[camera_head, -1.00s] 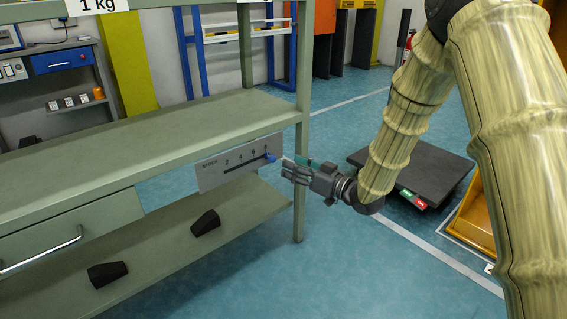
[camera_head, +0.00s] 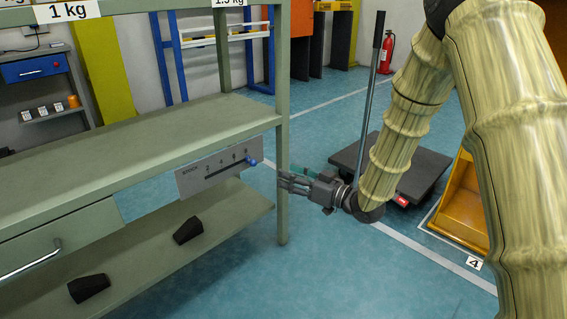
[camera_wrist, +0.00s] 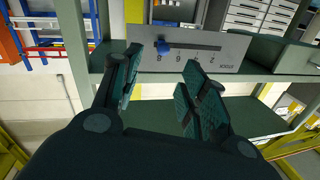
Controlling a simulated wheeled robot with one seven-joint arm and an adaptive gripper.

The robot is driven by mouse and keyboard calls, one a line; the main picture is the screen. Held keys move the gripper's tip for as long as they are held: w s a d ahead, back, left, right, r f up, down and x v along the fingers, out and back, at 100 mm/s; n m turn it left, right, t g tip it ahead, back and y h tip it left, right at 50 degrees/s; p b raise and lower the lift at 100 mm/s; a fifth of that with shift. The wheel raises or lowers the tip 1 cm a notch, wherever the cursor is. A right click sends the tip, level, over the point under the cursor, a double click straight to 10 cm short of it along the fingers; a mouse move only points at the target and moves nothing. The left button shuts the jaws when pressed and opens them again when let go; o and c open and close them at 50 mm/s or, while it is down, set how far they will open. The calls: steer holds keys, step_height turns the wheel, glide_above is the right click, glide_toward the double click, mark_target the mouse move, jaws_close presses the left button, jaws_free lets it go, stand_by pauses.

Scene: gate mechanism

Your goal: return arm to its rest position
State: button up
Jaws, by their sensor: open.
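My gripper (camera_head: 284,180) is in the middle of the head view, to the right of the shelf's grey slider panel (camera_head: 212,171). A blue knob (camera_head: 252,162) sits at the right end of the panel's slot, near the highest number. A gap shows between my gripper and the knob. In the wrist view my gripper (camera_wrist: 160,85) has its two fingers spread with nothing between them. The panel (camera_wrist: 225,50) and the blue knob (camera_wrist: 164,47) show beyond the fingertips.
The green shelf unit (camera_head: 130,135) stands on the left, with its post (camera_head: 282,215) close to my gripper. Two black wedges (camera_head: 188,230) lie on the lower shelf. A dark platform cart (camera_head: 420,170) and a yellow bin (camera_head: 462,210) stand on the right.

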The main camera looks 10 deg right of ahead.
steer(key=s+d+f+m+g+h+p, duration=0.1)
steer(key=s+f+m+h+p, duration=0.15)
steer(key=s+f, duration=0.4)
steer(key=s+d+f+m+g+h+p, duration=0.1)
steer(key=s+d+f+h, duration=0.2)
steer(key=f, duration=0.7)
steer(key=s+f+m+g+h+p, duration=0.2)
steer(key=s+f+h, duration=0.1)
steer(key=s+f, duration=0.4)
steer(key=s+d+f+m+g+h+p, duration=0.1)
steer(key=s+d+f+g+h, duration=0.15)
steer(key=s, duration=0.75)
steer(key=s+d+f+g+h+p, duration=0.1)
steer(key=s+f+g+p, duration=0.2)
steer(key=s, duration=0.7)
steer(key=s+d+f+m+g+h, duration=0.1)
steer(key=s+d+f+g, duration=0.2)
steer(key=s, duration=0.6)
step_height(320, 180, up, 36)
steer(key=a+p, duration=0.1)
steer(key=p, duration=3.6)
steer(key=shift+s+r+p, duration=0.2)
steer(key=shift+s+p, duration=0.1)
steer(key=shift+s, duration=0.15)
